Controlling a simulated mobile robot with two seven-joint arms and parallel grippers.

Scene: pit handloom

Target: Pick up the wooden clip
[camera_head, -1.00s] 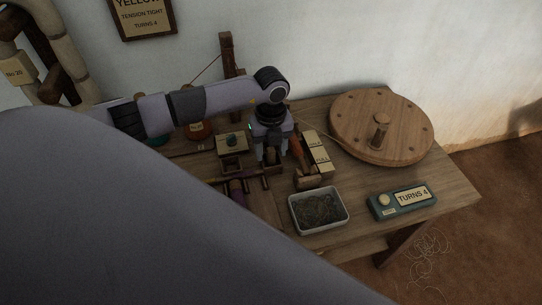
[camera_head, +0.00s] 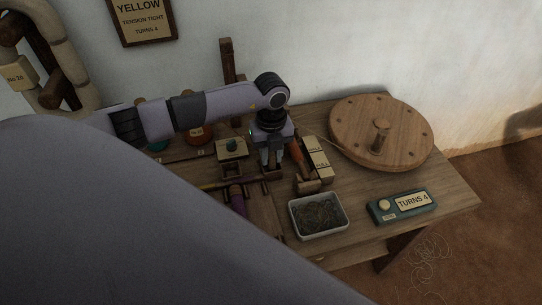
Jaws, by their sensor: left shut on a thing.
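My left gripper (camera_head: 268,161) points down over the dark wooden fittings near the middle of the table. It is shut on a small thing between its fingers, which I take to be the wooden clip. The clip is mostly hidden by the fingers and too small and dark to make out clearly. My left arm reaches in from the left above the table. My right gripper is not in view.
The table (camera_head: 452,193) also bears a wooden disc (camera_head: 350,128) with a peg, a grey tray (camera_head: 343,226) of tangled thread, a "TURNS 4" box (camera_head: 377,211), a pale labelled block (camera_head: 317,158) and a purple piece (camera_head: 237,198). My grey arm link covers the lower left.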

